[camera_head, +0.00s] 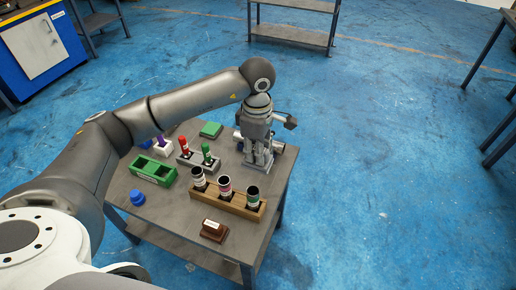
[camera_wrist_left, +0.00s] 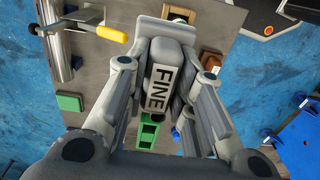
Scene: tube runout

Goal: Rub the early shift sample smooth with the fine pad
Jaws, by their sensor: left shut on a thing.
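My left gripper (camera_head: 258,162) is over the far right part of the table, pointing down. In the left wrist view the gripper (camera_wrist_left: 163,88) is shut on a grey block with a white label reading FINE, the fine pad (camera_wrist_left: 161,82). The pad is hard to make out in the head view. Three tubes with pale, pink and green bands, a pale-banded tube (camera_head: 198,178), a pink-banded tube (camera_head: 224,187) and a green-banded tube (camera_head: 252,196), stand in a wooden rack (camera_head: 236,209) nearer the front. I cannot tell which is the early shift sample. My right gripper is out of view.
A brown block with a white label (camera_head: 214,230) lies at the table's front. A green tray (camera_head: 153,170), a blue knob-like piece (camera_head: 137,197) and a grey holder (camera_head: 199,163) with red and green pieces stand left. A yellow-handled tool (camera_wrist_left: 88,31) lies near the gripper.

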